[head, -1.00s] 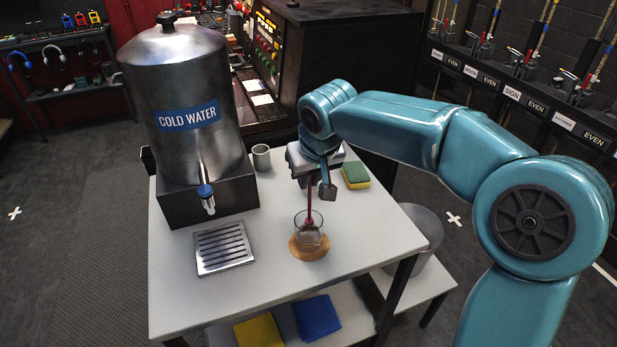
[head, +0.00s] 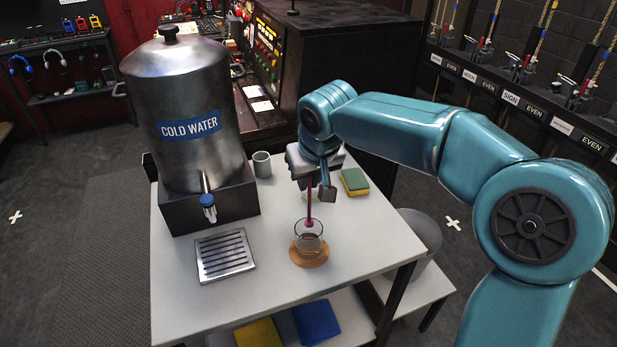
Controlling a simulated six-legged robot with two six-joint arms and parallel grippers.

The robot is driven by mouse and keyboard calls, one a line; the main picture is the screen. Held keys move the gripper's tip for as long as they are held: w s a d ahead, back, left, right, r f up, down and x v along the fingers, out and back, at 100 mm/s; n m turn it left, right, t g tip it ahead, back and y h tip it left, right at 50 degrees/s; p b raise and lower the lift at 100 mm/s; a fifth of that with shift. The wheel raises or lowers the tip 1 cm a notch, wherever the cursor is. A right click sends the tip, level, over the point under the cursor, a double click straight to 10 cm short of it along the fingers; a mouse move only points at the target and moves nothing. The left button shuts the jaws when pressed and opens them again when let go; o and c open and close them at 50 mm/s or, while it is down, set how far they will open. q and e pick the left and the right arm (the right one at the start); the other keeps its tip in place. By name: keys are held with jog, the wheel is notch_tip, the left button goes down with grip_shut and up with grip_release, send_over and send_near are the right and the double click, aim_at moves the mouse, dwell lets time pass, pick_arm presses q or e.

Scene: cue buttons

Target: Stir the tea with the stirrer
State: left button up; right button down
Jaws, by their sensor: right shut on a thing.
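The glass (head: 309,243) with brownish tea in it stands upright on a round wooden coaster (head: 312,262) near the middle of the table. My right gripper (head: 319,180) is above and behind the glass, shut on the dark red stirrer (head: 309,205). The stirrer hangs nearly upright, its round lower end at the level of the glass's rim. I cannot tell whether that end is inside the glass or just above it. The gripper partly hides the stirrer's upper end. My left gripper is not in view.
A cold water urn (head: 185,120) with a tap stands on the left of the white table (head: 285,290), a slotted drip tray (head: 223,255) before it. A grey mug (head: 262,165) and a sponge (head: 354,182) are at the back. The table's front right is clear.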

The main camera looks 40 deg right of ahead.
notch_tip(320, 180, up, 5)
jog(key=p, duration=0.4)
jog(key=shift+r, duration=0.1)
